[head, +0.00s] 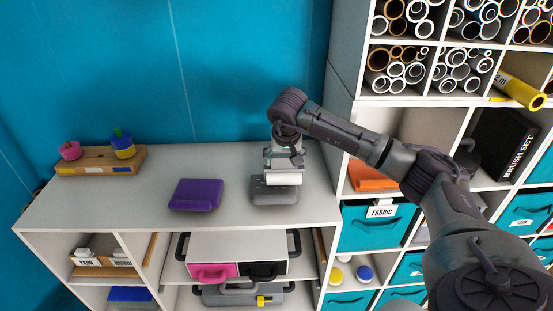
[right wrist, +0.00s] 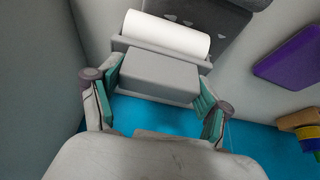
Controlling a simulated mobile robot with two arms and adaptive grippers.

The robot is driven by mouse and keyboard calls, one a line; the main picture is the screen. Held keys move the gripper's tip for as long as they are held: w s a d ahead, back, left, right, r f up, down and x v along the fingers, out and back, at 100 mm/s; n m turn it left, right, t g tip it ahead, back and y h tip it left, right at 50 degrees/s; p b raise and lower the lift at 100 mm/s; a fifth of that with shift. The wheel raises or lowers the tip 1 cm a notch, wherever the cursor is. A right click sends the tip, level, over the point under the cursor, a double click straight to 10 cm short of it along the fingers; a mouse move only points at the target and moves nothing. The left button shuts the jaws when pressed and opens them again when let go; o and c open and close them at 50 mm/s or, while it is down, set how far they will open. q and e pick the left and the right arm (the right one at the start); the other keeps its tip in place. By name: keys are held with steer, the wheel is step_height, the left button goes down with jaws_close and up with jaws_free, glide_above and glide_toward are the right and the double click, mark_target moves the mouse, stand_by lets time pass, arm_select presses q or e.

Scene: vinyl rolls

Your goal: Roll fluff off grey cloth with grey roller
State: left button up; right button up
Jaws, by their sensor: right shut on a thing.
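The grey cloth (head: 274,197) lies as a thick folded pad on the white top, right of its middle. In the right wrist view the cloth (right wrist: 235,22) shows a few small pale triangular patches (right wrist: 190,22); I cannot tell if these are fluff. The grey roller has a white cylinder (head: 283,179) and a grey block handle (right wrist: 160,75). My right gripper (head: 284,155) is shut on this handle, its fingers on both sides. The cylinder is over or on the cloth; contact is unclear. My left gripper is not in view.
A purple folded pad (head: 196,194) lies left of the grey cloth. A wooden stand (head: 100,160) with pink and yellow-blue pieces is at the back left. A tall shelf with vinyl rolls (head: 398,70) and teal bins (head: 378,222) rises right. White top between them is free.

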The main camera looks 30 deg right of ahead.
steer(key=shift+s+d, duration=0.15)
steer(key=shift+d, duration=0.1)
stand_by(0.3)
steer(key=shift+w+a, duration=0.65)
steer(key=shift+a, duration=0.4)
steer(key=shift+w+a, duration=0.65)
steer(key=shift+a, duration=0.35)
steer(key=shift+w+a, duration=0.65)
steer(key=shift+a, duration=0.4)
steer(key=shift+d, duration=0.1)
steer(key=shift+s+d, duration=0.55)
steer(key=shift+d, duration=0.2)
steer(key=shift+s+d, duration=0.5)
steer(key=shift+d, duration=0.25)
